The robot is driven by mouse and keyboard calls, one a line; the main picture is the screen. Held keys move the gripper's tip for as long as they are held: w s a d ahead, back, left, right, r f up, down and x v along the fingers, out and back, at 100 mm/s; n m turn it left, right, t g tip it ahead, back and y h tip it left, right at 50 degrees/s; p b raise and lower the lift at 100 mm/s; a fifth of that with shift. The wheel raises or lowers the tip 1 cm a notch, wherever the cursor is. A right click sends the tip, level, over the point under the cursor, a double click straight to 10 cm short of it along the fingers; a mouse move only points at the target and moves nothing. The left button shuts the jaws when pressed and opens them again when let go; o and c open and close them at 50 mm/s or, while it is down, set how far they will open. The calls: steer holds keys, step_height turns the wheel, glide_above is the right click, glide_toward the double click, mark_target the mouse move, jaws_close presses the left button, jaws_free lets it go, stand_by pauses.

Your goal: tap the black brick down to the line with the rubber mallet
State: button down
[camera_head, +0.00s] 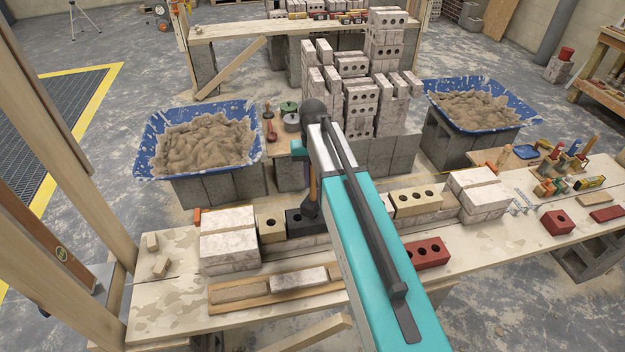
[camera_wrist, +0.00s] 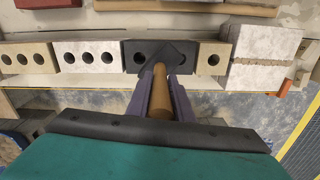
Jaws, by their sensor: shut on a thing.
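The black brick (camera_head: 297,223) stands in the row of bricks on the near bench, beside a cream brick (camera_head: 271,227). In the wrist view the black brick (camera_wrist: 132,62) lies between a white brick with holes (camera_wrist: 88,57) and the small cream brick (camera_wrist: 212,58). My gripper (camera_wrist: 160,98) is shut on the mallet's wooden handle (camera_wrist: 160,88). The dark mallet head (camera_wrist: 168,50) overlaps the black brick; whether they touch I cannot tell. A thin yellow line (camera_wrist: 60,88) runs along the row in the wrist view. My arm hides part of the row in the head view.
White block stacks (camera_head: 229,240) and (camera_head: 478,194) stand at both ends of the row. A red brick (camera_head: 428,253) and a wooden board (camera_head: 240,290) lie in front. Blue mortar tubs (camera_head: 150,165) and (camera_head: 510,85) stand behind, with a tall brick stack (camera_head: 362,100) between them.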

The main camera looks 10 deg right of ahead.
mark_target(313, 187)
steer(key=n, duration=0.4)
steer(key=shift+f, duration=0.1)
steer(key=shift+f+b, duration=0.15)
steer(key=shift+b, duration=0.45)
steer(key=shift+f, duration=0.1)
step_height(313, 187, down, 3)
steer(key=shift+f+b, duration=0.2)
steer(key=shift+b, duration=0.7)
steer(key=shift+r+p, duration=1.45)
steer(key=shift+r, duration=0.65)
steer(key=shift+f+b, duration=0.1)
steer(key=shift+b, duration=0.25)
